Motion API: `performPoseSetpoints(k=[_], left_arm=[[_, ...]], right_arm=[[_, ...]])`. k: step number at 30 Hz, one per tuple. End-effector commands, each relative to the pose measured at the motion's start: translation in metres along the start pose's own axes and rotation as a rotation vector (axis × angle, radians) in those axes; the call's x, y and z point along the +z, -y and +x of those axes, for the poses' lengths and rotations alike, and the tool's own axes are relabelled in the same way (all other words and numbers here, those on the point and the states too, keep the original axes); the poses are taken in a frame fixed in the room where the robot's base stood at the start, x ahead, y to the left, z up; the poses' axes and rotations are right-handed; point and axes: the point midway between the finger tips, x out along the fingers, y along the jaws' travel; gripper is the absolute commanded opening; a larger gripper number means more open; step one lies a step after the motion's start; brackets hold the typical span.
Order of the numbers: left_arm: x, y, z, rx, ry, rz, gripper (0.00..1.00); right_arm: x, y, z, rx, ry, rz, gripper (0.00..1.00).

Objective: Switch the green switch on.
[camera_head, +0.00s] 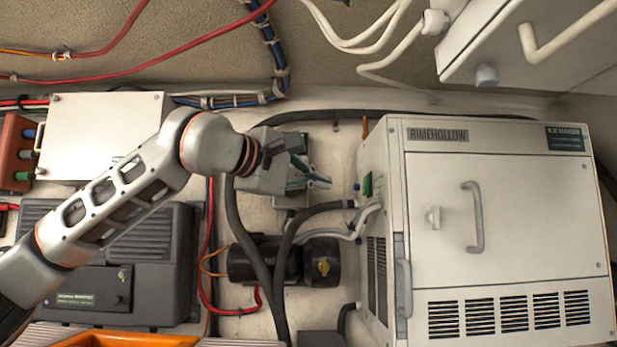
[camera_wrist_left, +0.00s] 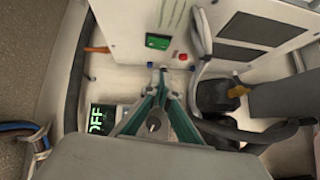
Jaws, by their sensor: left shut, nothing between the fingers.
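The green switch (camera_head: 367,186) sits on the left side wall of the white ice maker (camera_head: 490,230). In the left wrist view the green switch (camera_wrist_left: 157,41) shows as a small green rectangle in a dark frame; I cannot read its position. My left gripper (camera_head: 326,183) is shut and empty, a little left of that wall. In the wrist view its fingertips (camera_wrist_left: 163,72) point toward the panel just below the switch, apparently apart from it. A dark panel with green-white "OFF" lettering (camera_wrist_left: 97,118) is partly hidden behind the gripper. My right gripper is not in view.
Thick dark hoses (camera_head: 250,240) and a black pump (camera_head: 265,262) lie below the gripper. An orange piece (camera_wrist_left: 97,49) sticks out left of the panel.

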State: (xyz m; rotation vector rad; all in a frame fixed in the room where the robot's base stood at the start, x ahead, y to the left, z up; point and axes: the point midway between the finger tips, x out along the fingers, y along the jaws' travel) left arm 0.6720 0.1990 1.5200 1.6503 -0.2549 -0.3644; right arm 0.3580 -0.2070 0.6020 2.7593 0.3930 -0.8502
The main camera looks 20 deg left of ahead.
Motion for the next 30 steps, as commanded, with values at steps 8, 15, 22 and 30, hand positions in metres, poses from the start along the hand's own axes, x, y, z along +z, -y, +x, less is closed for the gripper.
performPoseSetpoints(k=[8,15,22,30], left_arm=[[0.008,-0.001,0.050,0.000,0.002,0.002,0.00],[0.025,0.000,0.067,0.000,0.000,0.000,0.00],[0.028,0.000,0.071,0.000,-0.002,-0.001,0.00],[0.027,0.000,0.070,0.001,-0.001,-0.001,0.00]], right_arm=[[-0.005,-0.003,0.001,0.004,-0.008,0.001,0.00],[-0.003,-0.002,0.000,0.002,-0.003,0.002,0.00],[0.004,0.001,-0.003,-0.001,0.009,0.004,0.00],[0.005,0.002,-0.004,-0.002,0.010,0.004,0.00]])
